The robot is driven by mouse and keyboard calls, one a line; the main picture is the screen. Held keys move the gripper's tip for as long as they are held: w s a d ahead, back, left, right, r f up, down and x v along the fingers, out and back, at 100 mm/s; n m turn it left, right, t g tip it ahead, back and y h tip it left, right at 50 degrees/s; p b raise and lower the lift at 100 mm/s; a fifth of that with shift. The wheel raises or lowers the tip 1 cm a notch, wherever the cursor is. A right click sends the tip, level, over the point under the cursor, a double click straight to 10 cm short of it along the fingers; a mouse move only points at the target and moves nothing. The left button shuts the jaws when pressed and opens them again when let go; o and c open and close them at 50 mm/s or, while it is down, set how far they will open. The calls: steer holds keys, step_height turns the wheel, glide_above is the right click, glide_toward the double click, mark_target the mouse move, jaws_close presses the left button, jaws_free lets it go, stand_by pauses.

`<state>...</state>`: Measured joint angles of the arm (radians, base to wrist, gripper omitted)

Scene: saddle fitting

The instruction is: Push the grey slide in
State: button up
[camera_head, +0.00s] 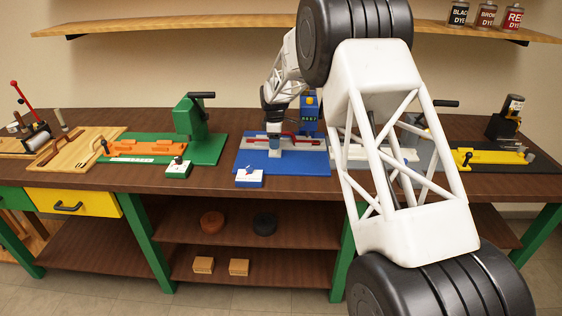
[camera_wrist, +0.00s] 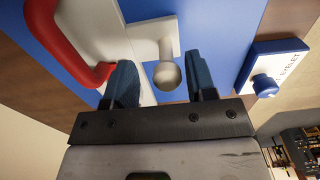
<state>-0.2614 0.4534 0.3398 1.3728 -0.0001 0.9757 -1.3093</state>
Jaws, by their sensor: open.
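The light grey slide (camera_wrist: 151,30) lies on the blue base (camera_head: 304,163) of the middle station. Its round grey knob (camera_wrist: 167,75) stands between my fingers in the wrist view. My gripper (camera_wrist: 160,76) is open and points down over the blue base, with a blue-padded finger on each side of the knob.
A red handle (camera_wrist: 70,45) curves close beside the left finger. A white label box with a blue button (camera_wrist: 265,86) sits to the right. An orange slide station (camera_head: 148,147) stands left, and a yellow one (camera_head: 490,157) right. My arm covers another grey station.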

steer(key=shift+r, duration=2.75)
steer(key=shift+s+d+r, duration=0.3)
steer(key=shift+s+r, duration=0.1)
steer(key=s+d+r+m, duration=0.3)
steer(key=s+d+r, duration=0.25)
steer(key=s, duration=0.35)
steer(key=s+d+r+m+t, duration=0.1)
steer(key=s+d+r+m, duration=0.2)
steer(key=s+d+r, duration=0.45)
steer(key=s+d+r+m, duration=0.3)
steer(key=s+r, duration=0.1)
steer(key=s, duration=0.7)
steer(key=s+d+f+m, duration=0.1)
steer(key=s+d+m, duration=0.2)
steer(key=s, duration=0.9)
steer(key=s+d+f+m+t, duration=0.1)
steer(key=s+d+m, duration=0.2)
steer(key=s, duration=0.8)
steer(key=s+d+f+m, duration=0.1)
steer(key=s+d+m, duration=0.1)
steer(key=s, duration=1)
steer(key=shift+s+d+f+m+t, duration=0.3)
steer(key=shift+s+d+f+m, duration=0.1)
steer(key=shift+m, duration=0.2)
